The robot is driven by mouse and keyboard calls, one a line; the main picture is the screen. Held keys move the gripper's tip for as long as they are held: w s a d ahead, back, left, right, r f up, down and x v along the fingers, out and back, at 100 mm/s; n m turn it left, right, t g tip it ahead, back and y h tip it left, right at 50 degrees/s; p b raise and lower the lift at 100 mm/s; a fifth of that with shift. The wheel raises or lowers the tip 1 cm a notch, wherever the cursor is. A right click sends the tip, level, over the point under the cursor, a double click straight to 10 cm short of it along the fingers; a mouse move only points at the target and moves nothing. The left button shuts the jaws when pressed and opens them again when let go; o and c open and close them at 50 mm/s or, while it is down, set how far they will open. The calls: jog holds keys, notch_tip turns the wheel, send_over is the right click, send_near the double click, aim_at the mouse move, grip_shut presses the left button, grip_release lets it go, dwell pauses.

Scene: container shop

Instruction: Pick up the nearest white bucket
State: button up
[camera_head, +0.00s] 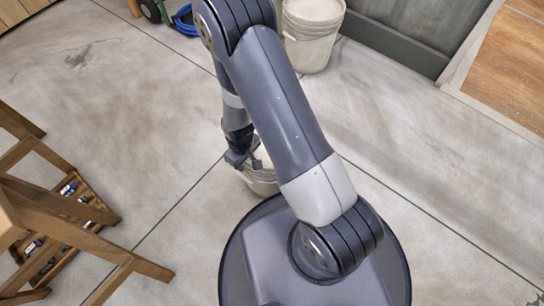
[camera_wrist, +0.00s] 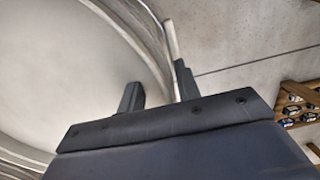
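The nearest white bucket (camera_head: 262,183) stands on the floor just in front of my base, partly hidden behind my arm. My gripper (camera_head: 247,160) points down at its rim on the left side. In the wrist view the bucket (camera_wrist: 60,70) fills the left, with its pale inside and curved rim close up. My gripper (camera_wrist: 158,88) has its fingers apart there, one over the inside of the bucket and one outside, with the rim running between them. A gap shows between the inner finger and the rim. Contact at the outer finger is unclear.
Another white bucket (camera_head: 312,38) stands farther off, beside a dark green wall panel (camera_head: 400,35). A wooden rack (camera_head: 75,215) with small items is at left. A blue coiled hose (camera_head: 186,20) lies at the top. The concrete floor between is clear.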

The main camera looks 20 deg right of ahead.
grip_shut()
dwell(1.4)
